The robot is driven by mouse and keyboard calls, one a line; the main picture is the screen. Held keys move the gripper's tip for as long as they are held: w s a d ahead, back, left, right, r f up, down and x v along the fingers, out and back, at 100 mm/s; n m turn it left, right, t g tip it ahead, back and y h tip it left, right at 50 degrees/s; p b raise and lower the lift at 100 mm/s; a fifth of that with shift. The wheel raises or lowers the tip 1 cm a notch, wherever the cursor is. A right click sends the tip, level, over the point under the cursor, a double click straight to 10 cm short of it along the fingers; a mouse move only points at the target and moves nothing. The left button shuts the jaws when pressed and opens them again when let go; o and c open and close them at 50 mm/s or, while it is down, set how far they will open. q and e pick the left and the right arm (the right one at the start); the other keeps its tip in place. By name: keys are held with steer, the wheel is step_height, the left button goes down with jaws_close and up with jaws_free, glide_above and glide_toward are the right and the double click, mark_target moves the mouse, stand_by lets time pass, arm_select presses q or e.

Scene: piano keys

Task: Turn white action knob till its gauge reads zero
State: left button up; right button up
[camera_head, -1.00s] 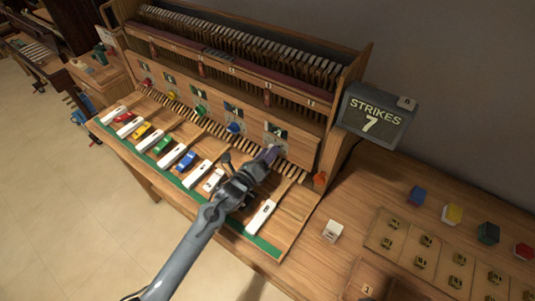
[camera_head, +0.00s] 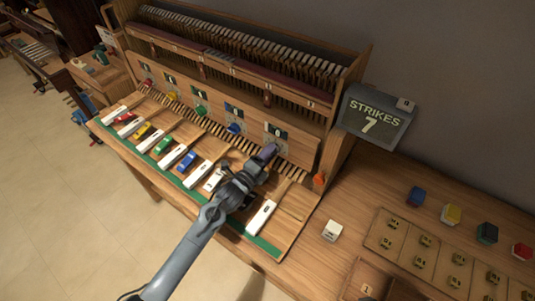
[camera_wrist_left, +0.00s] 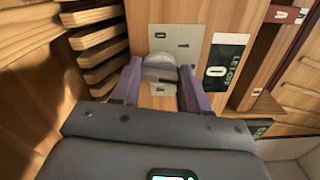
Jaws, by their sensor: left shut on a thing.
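The white action knob (camera_wrist_left: 160,68) is a pale grey-white knob on a metal plate (camera_wrist_left: 183,37) in the left wrist view. My left gripper (camera_wrist_left: 156,82) is shut on it, with one purple finger on each side. The knob is hidden there by the fingers. My right gripper is not in view.
Red, yellow, green and blue knobs, such as the blue knob (camera_head: 235,128), sit along the same panel. Keys with toy cars lie below, with a white key (camera_head: 262,217) near my arm. A strikes sign (camera_head: 373,117) reading 7 stands right; an orange object (camera_head: 319,179) is near.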

arm_select(q)
steer(key=shift+n, duration=0.8)
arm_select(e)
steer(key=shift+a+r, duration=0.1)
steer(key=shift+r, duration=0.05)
arm_select(q)
steer(key=o, duration=1.1)
steer(key=shift+c, duration=0.2)
steer(key=p+v, duration=0.1)
steer(key=v, duration=0.8)
steer(key=shift+s+a, duration=0.25)
steer(key=shift+s, duration=0.1)
steer(key=shift+s+a, duration=0.25)
steer(key=shift+s, duration=0.15)
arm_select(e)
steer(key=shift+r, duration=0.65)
